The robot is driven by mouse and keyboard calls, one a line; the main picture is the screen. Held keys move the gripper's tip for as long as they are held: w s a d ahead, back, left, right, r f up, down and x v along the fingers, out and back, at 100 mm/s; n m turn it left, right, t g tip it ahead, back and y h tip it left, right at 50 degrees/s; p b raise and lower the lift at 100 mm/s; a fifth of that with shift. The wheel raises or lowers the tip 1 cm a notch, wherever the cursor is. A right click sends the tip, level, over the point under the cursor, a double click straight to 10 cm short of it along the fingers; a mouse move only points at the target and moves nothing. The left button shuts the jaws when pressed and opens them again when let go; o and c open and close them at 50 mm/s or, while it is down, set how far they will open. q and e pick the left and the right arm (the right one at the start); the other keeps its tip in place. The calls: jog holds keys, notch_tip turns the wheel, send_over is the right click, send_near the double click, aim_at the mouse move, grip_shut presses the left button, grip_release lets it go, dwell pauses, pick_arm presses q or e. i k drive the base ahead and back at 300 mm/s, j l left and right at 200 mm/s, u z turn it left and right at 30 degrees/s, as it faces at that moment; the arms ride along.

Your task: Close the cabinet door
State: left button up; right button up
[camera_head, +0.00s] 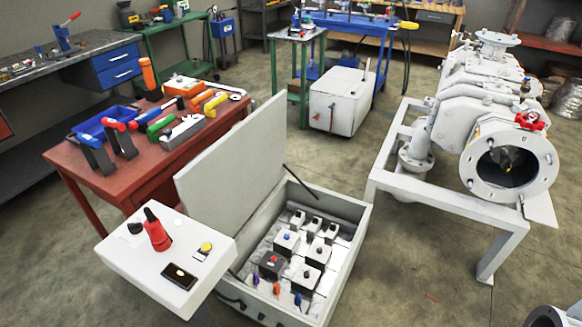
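The cabinet (345,262) is a light grey box lying low in front of me, its opening facing up. Its door (232,158) is a flat grey panel standing open, raised along the cabinet's left and back side and leaning back towards the red table. A thin dark strut (300,184) runs between the door and the cabinet's far wall. Inside are several white and dark switch blocks (288,241) with coloured knobs. Neither of my grippers can be made out in this view, and nothing is seen touching the door.
A white control panel (140,262) with a red lever stands left of the cabinet, close to the door. A red table (60,160) with tools is behind the door. White pipe machinery (450,205) stands at right. Bare floor (400,285) lies right of the cabinet.

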aim_at(220, 188)
jog(key=i+j+z, duration=0.1)
jog(key=j+z, duration=1)
jog(key=j, duration=0.2)
jog(key=j+z, duration=0.1)
jog(key=j, duration=0.55)
jog(key=k+j, duration=0.1)
jog(key=j, duration=0.6)
jog(key=j+z, duration=0.15)
jog(key=j, duration=0.5)
jog(key=k+j+z, duration=0.1)
jog(key=j, duration=0.55)
jog(key=k+j+u, duration=0.2)
jog(key=j, duration=0.15)
jog(key=j+u, duration=0.2)
jog(key=j, duration=0.15)
jog(key=k+j+u, duration=0.1)
jog(key=j+u, duration=0.15)
jog(key=j, duration=0.1)
